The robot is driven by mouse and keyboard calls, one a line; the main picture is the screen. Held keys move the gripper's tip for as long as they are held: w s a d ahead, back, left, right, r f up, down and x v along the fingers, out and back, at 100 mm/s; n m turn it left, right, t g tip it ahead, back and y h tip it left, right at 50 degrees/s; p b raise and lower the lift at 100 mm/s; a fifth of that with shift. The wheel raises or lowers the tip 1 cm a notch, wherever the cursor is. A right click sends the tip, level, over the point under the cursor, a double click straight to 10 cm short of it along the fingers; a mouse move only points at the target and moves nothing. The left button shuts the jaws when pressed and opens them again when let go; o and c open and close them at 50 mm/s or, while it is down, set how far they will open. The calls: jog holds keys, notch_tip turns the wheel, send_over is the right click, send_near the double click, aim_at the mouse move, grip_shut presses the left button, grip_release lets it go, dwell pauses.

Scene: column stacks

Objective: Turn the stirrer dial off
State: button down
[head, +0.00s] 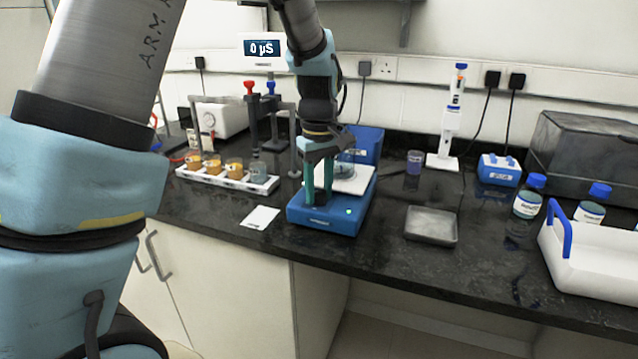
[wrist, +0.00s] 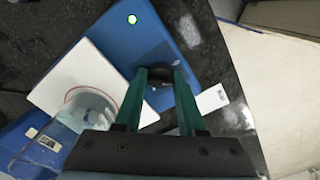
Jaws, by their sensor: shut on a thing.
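The stirrer (head: 331,219) is a blue box with a white top plate (head: 352,184) on the dark bench. A green light (head: 348,211) glows on its front right; it also shows in the wrist view (wrist: 132,19). A glass beaker (wrist: 88,108) stands on the plate. My gripper (head: 317,201) points down at the stirrer's front left. In the wrist view its green fingers (wrist: 160,73) close around a dark dial (wrist: 160,90) on the blue housing. The dial's mark and turned position are hidden.
A white rack (head: 228,181) of orange beakers stands left, and a white card (head: 261,217) lies in front. A grey tray (head: 431,226) sits right, with bare bench around it. A white carrier (head: 592,258) and blue-capped bottles (head: 527,203) stand farther right. The display (head: 262,48) reads "0 µS".

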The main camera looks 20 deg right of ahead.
jog(key=n+p, duration=0.2)
jog(key=n, duration=0.2)
jog(key=shift+r+p, duration=0.2)
jog(key=shift+p, duration=0.1)
jog(key=shift+f+n+p, duration=0.1)
jog(key=shift+n+p, duration=0.9)
jog(key=shift+n, duration=0.8)
jog(key=shift+w, duration=0.1)
jog(key=c, duration=0.5)
grip_release()
jog(key=shift+f, duration=0.1)
